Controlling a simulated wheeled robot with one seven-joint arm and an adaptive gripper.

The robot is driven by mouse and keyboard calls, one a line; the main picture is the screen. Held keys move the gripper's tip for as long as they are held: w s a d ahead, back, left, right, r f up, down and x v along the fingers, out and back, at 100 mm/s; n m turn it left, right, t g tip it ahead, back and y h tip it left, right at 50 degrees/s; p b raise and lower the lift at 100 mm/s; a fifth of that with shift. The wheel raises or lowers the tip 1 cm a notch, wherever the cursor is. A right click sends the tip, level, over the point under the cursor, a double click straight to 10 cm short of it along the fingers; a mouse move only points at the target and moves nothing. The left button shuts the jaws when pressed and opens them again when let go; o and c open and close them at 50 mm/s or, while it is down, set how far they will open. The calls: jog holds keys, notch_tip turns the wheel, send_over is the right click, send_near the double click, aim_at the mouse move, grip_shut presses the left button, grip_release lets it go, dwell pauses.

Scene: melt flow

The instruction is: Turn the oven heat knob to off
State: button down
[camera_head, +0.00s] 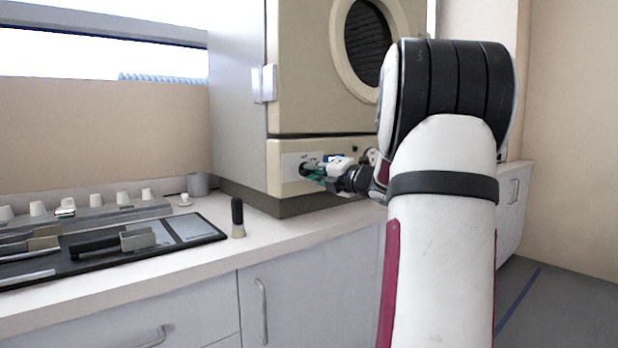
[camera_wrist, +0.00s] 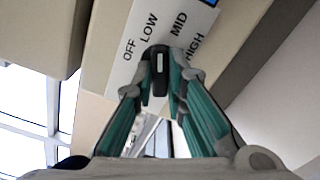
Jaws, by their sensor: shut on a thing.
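The oven (camera_head: 320,100) is a large beige unit with a round dark window, standing on the counter. Its low front has a pale control panel (camera_head: 290,160). In the wrist view the label plate (camera_wrist: 128,70) reads OFF, LOW, MID and HIGH around a dark heat knob (camera_wrist: 158,64) with a white mark. Which label the mark points at is not clear. My gripper (camera_wrist: 161,78) has its green fingers on both sides of the knob and is shut on it. In the head view my gripper (camera_head: 316,172) is against the panel and hides the knob.
A counter (camera_head: 270,230) runs below the oven. On its left are a dark tray (camera_head: 195,240), several small white cups (camera_head: 122,198), a grey mug (camera_head: 198,184) and an upright black-handled tool (camera_head: 238,215). Open floor (camera_head: 570,310) lies at right.

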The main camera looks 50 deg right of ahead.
jog(key=shift+f+n+b, duration=0.15)
jog(key=shift+n+b, duration=1.65)
jog(key=shift+b, duration=0.85)
jog(key=shift+n+b, duration=0.3)
jog(key=shift+n, duration=0.6)
jog(key=shift+n, duration=2.4)
